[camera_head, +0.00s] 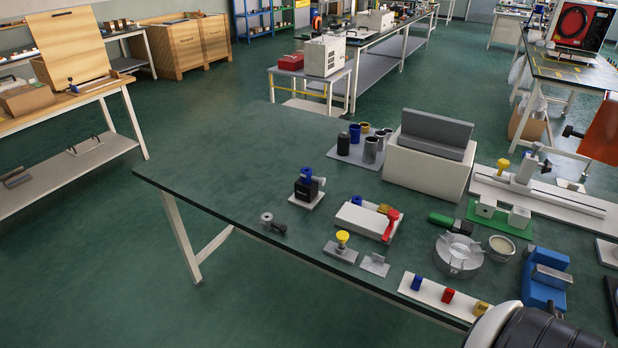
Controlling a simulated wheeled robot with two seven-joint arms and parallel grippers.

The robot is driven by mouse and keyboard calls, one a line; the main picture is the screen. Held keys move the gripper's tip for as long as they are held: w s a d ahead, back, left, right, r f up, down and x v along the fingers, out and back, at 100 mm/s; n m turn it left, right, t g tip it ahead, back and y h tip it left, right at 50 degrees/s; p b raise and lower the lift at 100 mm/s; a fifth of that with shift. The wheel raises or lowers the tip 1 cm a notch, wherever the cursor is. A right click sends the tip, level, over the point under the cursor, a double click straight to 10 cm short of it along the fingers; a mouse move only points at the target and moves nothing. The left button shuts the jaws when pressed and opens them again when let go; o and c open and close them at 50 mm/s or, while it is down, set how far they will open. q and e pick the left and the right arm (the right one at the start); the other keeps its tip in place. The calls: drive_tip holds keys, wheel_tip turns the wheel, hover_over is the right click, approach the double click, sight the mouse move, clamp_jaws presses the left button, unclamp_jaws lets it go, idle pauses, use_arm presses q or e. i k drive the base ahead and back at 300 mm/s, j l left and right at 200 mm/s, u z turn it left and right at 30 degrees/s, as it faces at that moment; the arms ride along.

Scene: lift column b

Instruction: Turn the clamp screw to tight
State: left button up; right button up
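No part is marked as the clamp screw, and I cannot tell for sure which it is. A yellow knob (342,238) stands upright on a small grey plate near the table's front edge. A black block with a blue knob (308,185) sits on a white plate behind it. Another yellow knob (502,165) stands on a long white rail base (560,195) at the right. A blue vise-like block (544,282) is at the right front. Neither gripper shows. A white and black rounded part, likely my own arm, fills the bottom right corner.
The dark green table (235,155) is bare on its left half.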

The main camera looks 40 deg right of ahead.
sight(322, 180)
drive_tip(key=z, duration=1.3)
drive_tip(key=l+z, duration=0.15)
drive_tip(key=l, duration=0.65)
